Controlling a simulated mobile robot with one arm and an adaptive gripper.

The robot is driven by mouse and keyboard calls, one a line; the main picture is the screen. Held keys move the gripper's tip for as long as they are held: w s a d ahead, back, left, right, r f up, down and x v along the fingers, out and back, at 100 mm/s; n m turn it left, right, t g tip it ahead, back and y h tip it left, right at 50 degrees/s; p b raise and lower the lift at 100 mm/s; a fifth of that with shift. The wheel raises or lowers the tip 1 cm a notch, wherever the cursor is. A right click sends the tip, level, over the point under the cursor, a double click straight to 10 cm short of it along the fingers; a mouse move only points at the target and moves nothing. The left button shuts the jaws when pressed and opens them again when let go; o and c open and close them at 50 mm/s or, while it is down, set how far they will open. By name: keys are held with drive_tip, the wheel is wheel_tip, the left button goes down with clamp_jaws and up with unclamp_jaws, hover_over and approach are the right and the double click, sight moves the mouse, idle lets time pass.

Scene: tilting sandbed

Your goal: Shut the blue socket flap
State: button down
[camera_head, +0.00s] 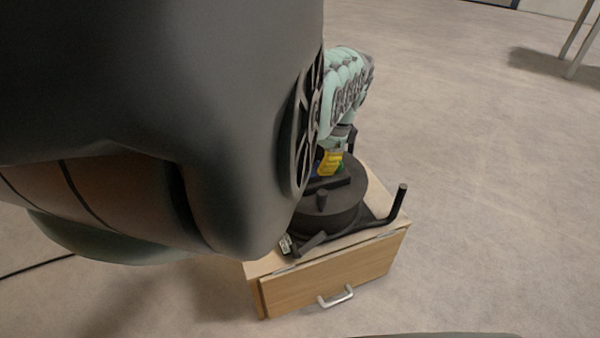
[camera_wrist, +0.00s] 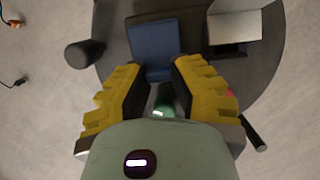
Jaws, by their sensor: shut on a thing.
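The blue socket flap (camera_wrist: 154,48) shows as a flat blue panel at the top middle of the wrist view. My gripper (camera_wrist: 158,68) has its two yellow fingers on either side of the flap's lower part, shut on it. In the head view my gripper (camera_head: 329,163) points down at the black round device (camera_head: 330,212), with a small bit of blue beside its fingers. The flap's hinge and exact angle cannot be told, as my arm and fingers hide much of it.
The device stands on a wooden cabinet (camera_head: 335,268) with a drawer handle (camera_head: 336,297). A black post (camera_head: 398,200) rises at its right. In the wrist view a grey box with a pale raised lid (camera_wrist: 236,24) is right of the flap, and a dark knob (camera_wrist: 84,53) is left.

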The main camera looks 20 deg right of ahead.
drive_tip(key=shift+f, duration=0.2)
drive_tip(key=c, duration=0.9)
unclamp_jaws()
drive_tip(key=shift+w+r, duration=0.1)
drive_tip(key=shift+w, duration=0.05)
drive_tip(key=shift+o, duration=0.6)
drive_tip(key=shift+s, duration=0.25)
drive_tip(key=shift+w+d+r, duration=0.1)
drive_tip(key=shift+w+r, duration=0.1)
drive_tip(key=shift+r, duration=0.6)
drive_tip(key=v, duration=1)
drive_tip(key=shift+s, duration=0.15)
